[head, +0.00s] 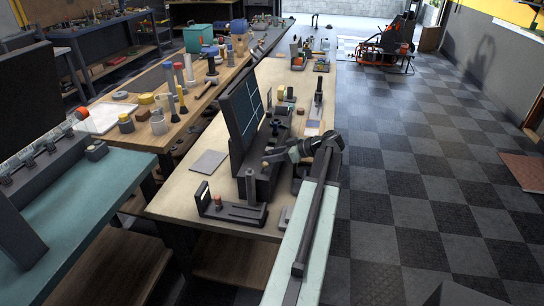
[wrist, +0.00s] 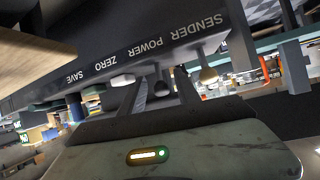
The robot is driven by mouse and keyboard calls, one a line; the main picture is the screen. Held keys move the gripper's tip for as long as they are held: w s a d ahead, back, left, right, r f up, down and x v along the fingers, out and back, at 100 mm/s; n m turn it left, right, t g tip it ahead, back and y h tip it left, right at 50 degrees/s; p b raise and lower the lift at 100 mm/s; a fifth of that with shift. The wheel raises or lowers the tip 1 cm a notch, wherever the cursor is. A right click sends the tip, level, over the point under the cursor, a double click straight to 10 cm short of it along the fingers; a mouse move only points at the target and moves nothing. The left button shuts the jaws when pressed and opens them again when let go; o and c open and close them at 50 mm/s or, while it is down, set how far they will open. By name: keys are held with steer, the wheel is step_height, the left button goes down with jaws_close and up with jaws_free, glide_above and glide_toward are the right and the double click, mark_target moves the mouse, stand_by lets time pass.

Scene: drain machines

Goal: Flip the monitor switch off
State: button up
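The dark flat monitor (head: 243,110) stands on a dark base on the long workbench. In the wrist view the base's dark panel (wrist: 125,50) carries the labels SENDER, POWER, ZERO and SAVE, with a row of switches along its edge. In the head view my gripper (head: 270,162) is beside the base.
A dark bracket-like device (head: 235,210) stands on the near bench end. A grey flat plate (head: 208,162) lies left of the monitor. Several small tools and posts stand farther along the bench.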

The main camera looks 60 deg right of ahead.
steer(key=p+v, duration=0.3)
steer(key=v, duration=0.4)
steer(key=shift+s+r+p, duration=0.15)
steer(key=shift+s+p, duration=0.15)
steer(key=shift+s, duration=0.05)
steer(key=shift+r, duration=0.1)
